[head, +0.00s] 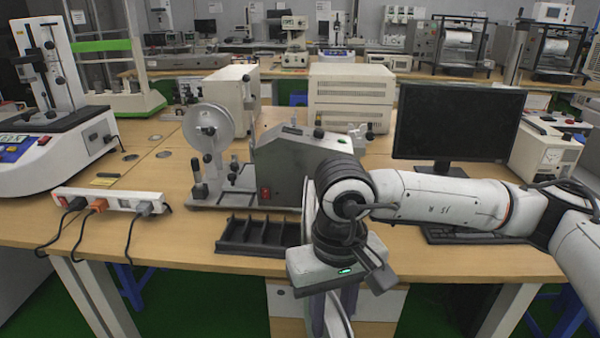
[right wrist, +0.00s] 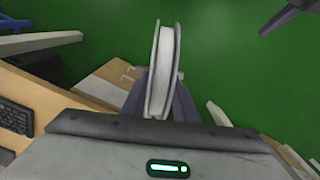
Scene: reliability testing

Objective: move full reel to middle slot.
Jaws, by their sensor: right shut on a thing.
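My right gripper (head: 332,308) points down in front of the table's front edge. It is shut on a full white reel (right wrist: 164,68), which stands on edge between the two fingers in the right wrist view. In the head view only a narrow part of this reel (head: 340,318) shows below the gripper. The black slotted rack (head: 232,249) lies on the table to the left of my right gripper. Its visible slots look empty; its right end is close to my wrist and partly hidden. My left gripper does not show in the head view.
A winding machine (head: 290,168) with a reel (head: 208,128) on its left post stands behind the rack. A pale disc edge (head: 307,212) shows beside my wrist. A power strip (head: 110,202) with cables lies left; a monitor (head: 455,124) and keyboard (head: 465,236) stand right.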

